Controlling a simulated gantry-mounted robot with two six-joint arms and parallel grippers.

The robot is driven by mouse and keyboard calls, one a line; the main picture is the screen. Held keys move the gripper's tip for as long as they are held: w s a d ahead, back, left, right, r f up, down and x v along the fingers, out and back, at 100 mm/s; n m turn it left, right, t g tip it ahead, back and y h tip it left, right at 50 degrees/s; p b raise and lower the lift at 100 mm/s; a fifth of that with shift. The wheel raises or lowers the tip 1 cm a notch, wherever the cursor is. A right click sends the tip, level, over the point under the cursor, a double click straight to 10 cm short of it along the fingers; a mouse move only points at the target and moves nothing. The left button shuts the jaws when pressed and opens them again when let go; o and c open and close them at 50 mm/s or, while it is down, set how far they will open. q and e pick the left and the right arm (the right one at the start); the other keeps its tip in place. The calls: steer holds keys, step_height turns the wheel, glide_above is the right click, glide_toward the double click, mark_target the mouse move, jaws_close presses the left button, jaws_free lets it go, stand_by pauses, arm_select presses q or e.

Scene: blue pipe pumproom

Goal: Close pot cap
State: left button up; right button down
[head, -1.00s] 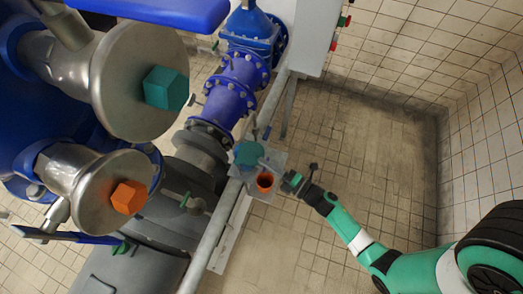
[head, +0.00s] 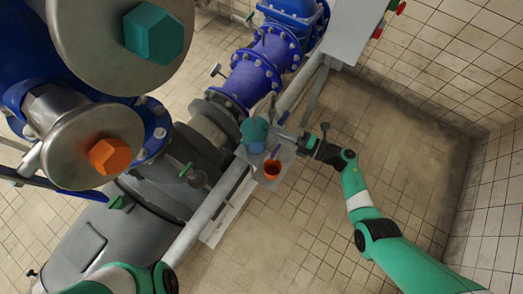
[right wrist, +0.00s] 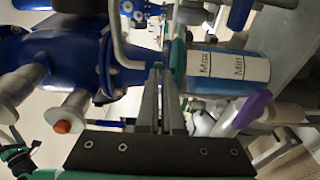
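The pot (head: 256,147) is a blue container with a teal cap (head: 254,129) at its top, standing on a small clear shelf. In the right wrist view the pot (right wrist: 230,68) lies sideways in the picture, with Max and Min on a white label. Its teal cap (right wrist: 179,64) is beside my fingertips; I cannot tell whether they touch. My right gripper (head: 307,143) is to the right of the pot, its fingers nearly together and empty in the right wrist view (right wrist: 160,72). How far the cap is closed is unclear. My left gripper is out of view.
A grey rail (head: 215,205) runs along the shelf's left. Blue flanged pipe (head: 255,77) and a grey box (head: 352,30) stand behind. The floor at right is open.

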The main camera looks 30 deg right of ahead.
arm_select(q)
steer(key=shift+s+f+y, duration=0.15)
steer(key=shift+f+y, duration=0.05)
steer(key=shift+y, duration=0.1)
arm_select(e)
steer(key=shift+w+d, duration=0.15)
steer(key=shift+w, duration=0.1)
